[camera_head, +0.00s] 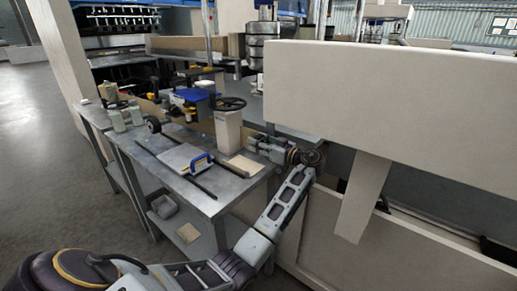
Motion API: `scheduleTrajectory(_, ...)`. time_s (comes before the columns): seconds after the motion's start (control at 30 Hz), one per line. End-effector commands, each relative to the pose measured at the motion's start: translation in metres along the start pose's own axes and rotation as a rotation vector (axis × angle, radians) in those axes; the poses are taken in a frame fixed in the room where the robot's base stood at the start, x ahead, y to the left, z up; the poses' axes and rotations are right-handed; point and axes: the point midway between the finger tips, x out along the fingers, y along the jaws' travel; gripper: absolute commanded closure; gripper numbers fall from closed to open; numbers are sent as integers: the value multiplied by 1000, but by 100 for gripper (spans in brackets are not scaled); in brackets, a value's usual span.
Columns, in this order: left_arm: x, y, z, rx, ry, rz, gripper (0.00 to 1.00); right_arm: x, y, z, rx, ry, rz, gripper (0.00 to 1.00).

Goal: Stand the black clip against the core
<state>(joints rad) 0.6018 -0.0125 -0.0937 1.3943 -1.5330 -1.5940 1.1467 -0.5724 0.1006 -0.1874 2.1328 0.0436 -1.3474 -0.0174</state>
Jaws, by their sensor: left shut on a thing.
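My left gripper (258,145) is at the right end of the steel bench, its fingers toward the left, beside a beige post with a dark handwheel. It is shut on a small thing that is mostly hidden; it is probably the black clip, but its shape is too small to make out. I cannot pick out the core for sure. My right gripper is not in view.
The steel bench (213,203) holds a light pad with a blue handle (201,163), dark rods, bottles (116,118) and the beige post (228,130). A large beige machine panel (400,95) blocks the right side. A grey box (164,206) sits on the lower shelf.

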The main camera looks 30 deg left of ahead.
Motion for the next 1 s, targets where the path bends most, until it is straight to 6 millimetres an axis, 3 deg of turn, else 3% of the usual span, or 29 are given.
scheduleTrajectory(0.2, 0, 0, 19, 0, 1, 0, 88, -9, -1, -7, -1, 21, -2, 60)
scheduleTrajectory(0.7, 0, 0, 22, 0, 0, 0, 88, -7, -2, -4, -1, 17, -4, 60)
scheduleTrajectory(0.73, 0, 0, 22, 0, 0, 0, 60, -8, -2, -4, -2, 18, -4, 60)
scheduleTrajectory(0.8, 0, 0, 21, 0, 0, 0, 53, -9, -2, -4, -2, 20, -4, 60)
scheduleTrajectory(1.0, 0, 0, 21, 0, 0, 0, 53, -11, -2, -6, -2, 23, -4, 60)
